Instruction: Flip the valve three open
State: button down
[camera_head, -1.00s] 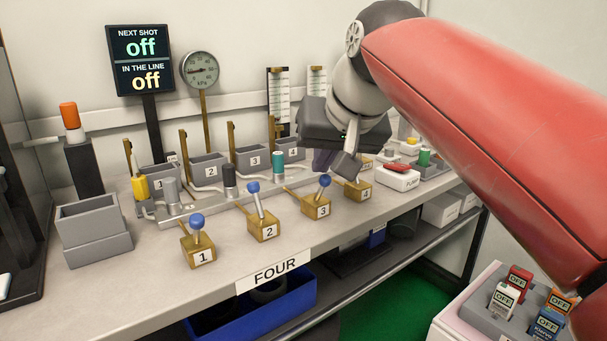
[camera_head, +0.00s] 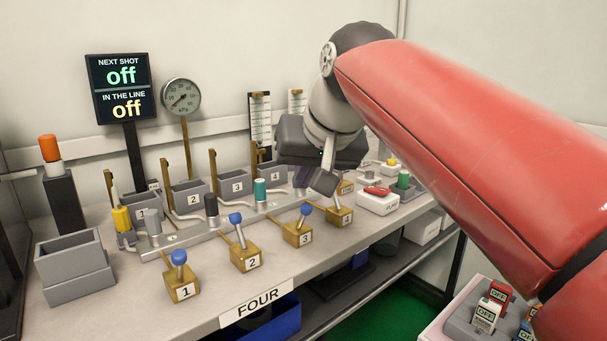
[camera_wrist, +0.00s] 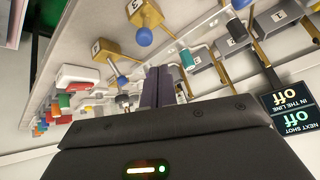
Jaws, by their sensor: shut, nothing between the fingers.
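Valve three (camera_head: 298,232) is a brass block labelled 3 on the bench. Its short lever, with a blue knob (camera_head: 305,210), leans up and slightly right. My gripper (camera_head: 323,182) is above and just right of that knob, apart from it in the head view, and partly covers valve four (camera_head: 340,214). In the wrist view my dark fingers (camera_wrist: 158,88) are together with nothing between them. That upside-down view shows a brass valve block (camera_wrist: 145,12) with a blue knob (camera_wrist: 145,37) beyond the fingers. Valve four's knob is hidden in the head view.
Valve two (camera_head: 245,256) and valve one (camera_head: 181,288) stand to the left with blue-knobbed levers. Grey numbered bins (camera_head: 190,196) and coloured cylinders stand behind. A display (camera_head: 122,88) reads off twice. The pump switch box (camera_head: 377,203) is to the right.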

jog(key=w+r+p+v, duration=0.1)
jog(key=p+v, duration=0.2)
jog(key=v, duration=0.6)
jog(key=shift+w+d, duration=0.3)
jog(key=shift+d, duration=0.1)
jog(key=shift+r, duration=0.1)
jog(key=s+d+f+h+p, duration=0.1)
jog(key=s+f, duration=0.3)
jog(key=f, duration=0.5)
jog(key=s+d+f+g+p, duration=0.1)
jog(key=s+d+f, duration=0.3)
jog(key=f, duration=0.5)
jog(key=s+d+f+m+h+p, duration=0.1)
jog(key=s+d+f, duration=0.2)
jog(key=f, duration=0.6)
jog(key=shift+s+g+h, duration=0.3)
jog(key=shift+s+g, duration=0.1)
jog(key=shift+s, duration=0.35)
jog(key=shift+a, duration=0.1)
